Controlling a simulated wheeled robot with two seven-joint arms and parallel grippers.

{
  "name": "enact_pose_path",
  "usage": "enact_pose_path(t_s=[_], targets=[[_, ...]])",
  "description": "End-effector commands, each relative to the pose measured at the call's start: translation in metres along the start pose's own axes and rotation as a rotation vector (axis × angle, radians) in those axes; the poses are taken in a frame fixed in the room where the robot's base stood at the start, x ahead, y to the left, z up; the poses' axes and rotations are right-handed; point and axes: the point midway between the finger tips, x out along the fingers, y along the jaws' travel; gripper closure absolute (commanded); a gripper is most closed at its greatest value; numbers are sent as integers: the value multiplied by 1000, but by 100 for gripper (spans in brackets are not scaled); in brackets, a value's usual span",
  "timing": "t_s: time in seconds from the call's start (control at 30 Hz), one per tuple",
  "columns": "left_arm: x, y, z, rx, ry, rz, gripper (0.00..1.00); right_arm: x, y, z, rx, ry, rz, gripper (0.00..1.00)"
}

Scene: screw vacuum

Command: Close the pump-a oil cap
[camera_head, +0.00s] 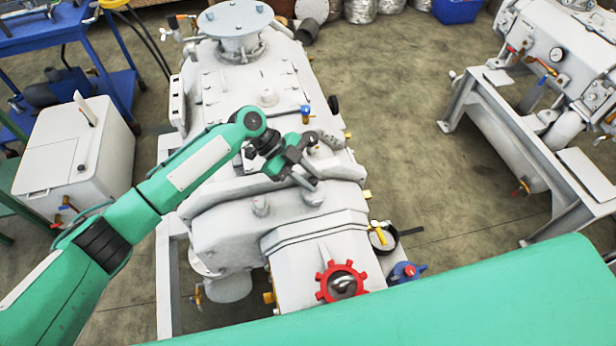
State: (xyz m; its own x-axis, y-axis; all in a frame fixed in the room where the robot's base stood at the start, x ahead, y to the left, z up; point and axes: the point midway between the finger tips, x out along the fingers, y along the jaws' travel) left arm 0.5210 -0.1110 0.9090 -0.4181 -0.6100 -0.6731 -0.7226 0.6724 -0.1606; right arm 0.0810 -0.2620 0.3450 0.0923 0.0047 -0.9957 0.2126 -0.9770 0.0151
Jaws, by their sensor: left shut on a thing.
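The large pale grey pump (225,100) fills the middle of the head view. My left arm reaches in from the left over the pump body. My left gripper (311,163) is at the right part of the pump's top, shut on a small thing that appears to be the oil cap. The cap is mostly hidden by the dark fingers, and I cannot tell whether it is seated or tilted. My right gripper is not in view.
A blue-handled valve (305,112) stands just behind the left gripper. A second machine (560,80) stands at right. Open floor (400,110) lies between.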

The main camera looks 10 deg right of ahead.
Motion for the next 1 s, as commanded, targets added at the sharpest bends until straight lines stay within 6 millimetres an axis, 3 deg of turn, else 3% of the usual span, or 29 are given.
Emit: enact_pose_path(t_s=[0.17, 0.2, 0.3, 0.67, 0.77, 1.0], targets=[[1, 1, 1, -2, -1, 0, 100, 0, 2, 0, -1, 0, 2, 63], [1, 1, 1, -2, -1, 0, 70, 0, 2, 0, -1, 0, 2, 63], [1, 0, 1, -2, -1, 0, 56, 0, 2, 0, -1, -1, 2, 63], [-6, 0, 2, 0, -1, -2, 56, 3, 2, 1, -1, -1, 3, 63], [-19, 0, 3, 0, -1, -3, 56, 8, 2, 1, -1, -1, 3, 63], [-73, 0, 4, 0, -2, -3, 56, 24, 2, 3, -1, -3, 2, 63]])
